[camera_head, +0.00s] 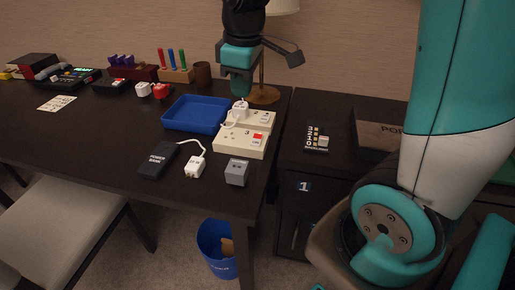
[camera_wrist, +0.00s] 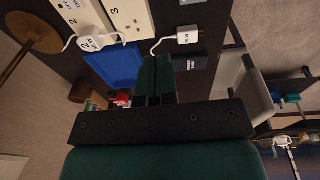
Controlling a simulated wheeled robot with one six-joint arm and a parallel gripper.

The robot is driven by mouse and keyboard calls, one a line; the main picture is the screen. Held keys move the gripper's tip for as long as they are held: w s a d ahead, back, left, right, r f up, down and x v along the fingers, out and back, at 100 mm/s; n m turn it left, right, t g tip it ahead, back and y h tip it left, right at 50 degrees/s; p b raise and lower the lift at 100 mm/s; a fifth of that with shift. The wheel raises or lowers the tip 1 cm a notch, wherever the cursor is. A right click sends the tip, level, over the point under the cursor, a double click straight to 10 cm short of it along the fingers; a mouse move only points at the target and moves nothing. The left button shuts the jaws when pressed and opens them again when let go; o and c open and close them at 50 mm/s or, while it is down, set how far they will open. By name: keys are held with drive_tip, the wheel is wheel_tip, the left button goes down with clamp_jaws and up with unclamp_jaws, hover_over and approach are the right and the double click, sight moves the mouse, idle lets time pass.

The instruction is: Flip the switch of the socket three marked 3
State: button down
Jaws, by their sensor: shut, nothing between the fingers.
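The cream socket block marked 3 (camera_head: 238,145) lies on the dark table, with a red switch (camera_head: 257,140) at its right end. Its outlet side shows at the top of the wrist view (camera_wrist: 131,20); the switch is out of that view. Socket block 2 (camera_head: 262,118) lies just behind it, with a white plug (camera_head: 240,110) at its left end. My gripper (camera_head: 239,92) is shut and empty, apart from the blocks and above the back of the table. Its closed fingers also show in the wrist view (camera_wrist: 154,75).
A blue tray (camera_head: 181,126) lies left of the blocks. A power bank (camera_head: 160,158), a white charger (camera_head: 195,167) and a grey adapter (camera_head: 237,172) lie in front. A lamp (camera_head: 264,95) stands behind. A lower cabinet is at right.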

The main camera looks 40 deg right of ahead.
drive_tip(key=h+b, duration=0.1)
drive_tip(key=b, duration=0.1)
hover_over(258, 136)
drive_tip(key=s+a, duration=0.2)
wheel_tip(258, 136, down, 4)
drive_tip(key=shift+w+d+r+p, duration=0.25)
drive_tip(key=shift+w+p, duration=0.1)
drive_tip(key=shift+p, duration=0.05)
drive_tip(key=shift+f, duration=0.15)
drive_tip(key=f+b, duration=0.1)
drive_tip(key=f, duration=0.8)
drive_tip(key=w+d+f+b, duration=0.1)
drive_tip(key=f, duration=0.3)
drive_tip(key=shift+d+f+b, duration=0.1)
drive_tip(key=shift+f+b, duration=0.2)
drive_tip(key=shift+f, duration=0.05)
